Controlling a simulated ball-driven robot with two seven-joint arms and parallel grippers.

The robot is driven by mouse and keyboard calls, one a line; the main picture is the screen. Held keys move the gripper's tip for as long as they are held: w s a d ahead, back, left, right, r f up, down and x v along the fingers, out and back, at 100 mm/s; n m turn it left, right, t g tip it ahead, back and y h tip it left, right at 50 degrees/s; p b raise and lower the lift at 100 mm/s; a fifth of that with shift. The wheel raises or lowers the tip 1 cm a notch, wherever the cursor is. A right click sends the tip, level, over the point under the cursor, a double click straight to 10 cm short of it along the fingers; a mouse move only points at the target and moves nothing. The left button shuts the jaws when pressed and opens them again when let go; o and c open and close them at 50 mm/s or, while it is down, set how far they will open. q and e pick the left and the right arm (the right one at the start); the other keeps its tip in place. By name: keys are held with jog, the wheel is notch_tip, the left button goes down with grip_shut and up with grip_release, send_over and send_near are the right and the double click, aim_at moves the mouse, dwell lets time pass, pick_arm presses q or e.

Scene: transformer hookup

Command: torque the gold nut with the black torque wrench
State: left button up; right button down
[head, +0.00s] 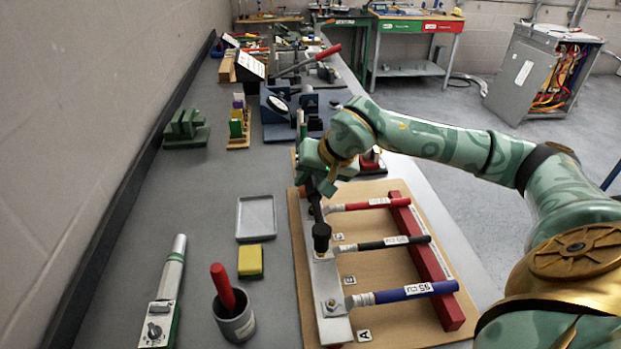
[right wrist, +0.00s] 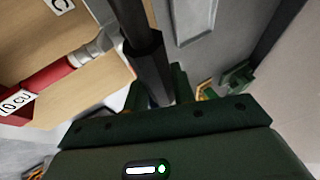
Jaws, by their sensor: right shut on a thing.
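My right gripper (head: 318,172) is shut on the black torque wrench (head: 318,208), which also shows in the right wrist view (right wrist: 143,42). The wrench's thick black head (head: 321,236) points down over the silver metal bar (head: 322,275), at the row of the black cable (head: 385,243). I cannot tell whether it touches the bar or a nut there. A gold nut (head: 331,304) shows on the bar near label A, by the blue cable (head: 405,292). Anything under the wrench head is hidden. My left gripper is out of view.
A red cable (head: 372,204) and red block (head: 430,262) share the brown board (head: 385,318). To the left are an empty grey tray (head: 240,218), a yellow sponge (head: 250,261), a grey cup (head: 235,322) with a red-handled tool, and a white-green device (head: 165,300).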

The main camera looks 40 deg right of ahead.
jog(key=shift+f+b, duration=0.4)
jog(key=shift+f, duration=0.3)
jog(key=shift+d, duration=0.1)
jog(key=shift+s+d+m+h, duration=0.5)
jog(key=shift+s+d+m, duration=0.2)
jog(key=shift+d+m, duration=0.25)
jog(key=shift+s, duration=0.1)
jog(key=shift+s+d+m, duration=0.2)
jog(key=shift+d+m, duration=0.05)
jog(key=shift+m, duration=0.1)
jog(key=shift+s+d+m+h, duration=0.5)
jog(key=shift+s+m, duration=0.05)
jog(key=shift+m, duration=0.05)
dwell(0.4)
jog(key=shift+s+d+m+h, duration=0.5)
jog(key=shift+s+d+m, duration=0.2)
jog(key=shift+s+m, duration=0.3)
